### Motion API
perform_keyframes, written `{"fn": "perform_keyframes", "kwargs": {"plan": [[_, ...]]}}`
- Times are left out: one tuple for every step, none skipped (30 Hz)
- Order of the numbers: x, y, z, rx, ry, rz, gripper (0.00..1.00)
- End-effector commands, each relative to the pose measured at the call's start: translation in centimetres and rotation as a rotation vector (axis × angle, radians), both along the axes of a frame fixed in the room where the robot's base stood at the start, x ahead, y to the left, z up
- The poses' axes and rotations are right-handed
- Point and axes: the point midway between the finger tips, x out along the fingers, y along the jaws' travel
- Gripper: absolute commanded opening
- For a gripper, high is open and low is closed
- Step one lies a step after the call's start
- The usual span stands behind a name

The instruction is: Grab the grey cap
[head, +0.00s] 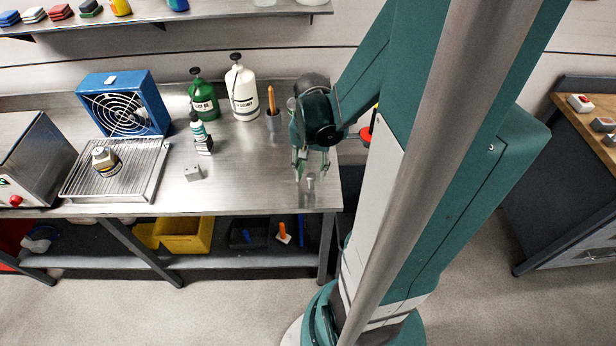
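A small grey cylindrical piece (310,181), which looks like the grey cap, stands on the steel bench near its front right corner. My gripper (311,170) points down over that spot. Its two fingers are spread apart, with one to the left and one to the right of the grey piece in the picture. No contact shows, and I cannot tell the exact height of the fingertips above the bench.
Bare bench lies left of my gripper.

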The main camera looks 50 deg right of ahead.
Motion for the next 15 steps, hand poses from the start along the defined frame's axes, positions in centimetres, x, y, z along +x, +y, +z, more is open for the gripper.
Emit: {"fn": "perform_keyframes", "kwargs": {"plan": [[0.0,0.0,0.0,0.0,0.0,0.0,0.35],[0.0,0.0,0.0,0.0,0.0,0.0,0.35],[0.0,0.0,-0.1,0.0,0.0,0.0,0.35],[0.0,0.0,-0.1,0.0,0.0,0.0,0.35],[0.0,0.0,-0.2,0.0,0.0,0.0,0.35],[0.0,0.0,-0.3,0.0,0.0,0.0,0.35],[0.0,0.0,-0.4,0.0,0.0,0.0,0.35],[0.0,0.0,-0.6,0.0,0.0,0.0,0.35],[0.0,0.0,-0.8,0.0,0.0,0.0,0.35],[0.0,0.0,-1.0,0.0,0.0,0.0,0.35],[0.0,0.0,-1.2,0.0,0.0,0.0,0.35],[0.0,0.0,-1.6,0.0,0.0,0.0,0.35],[0.0,0.0,-1.9,0.0,0.0,0.0,0.35],[0.0,0.0,-2.1,0.0,0.0,0.0,0.35],[0.0,0.0,-2.5,0.0,0.0,0.0,0.35]]}}
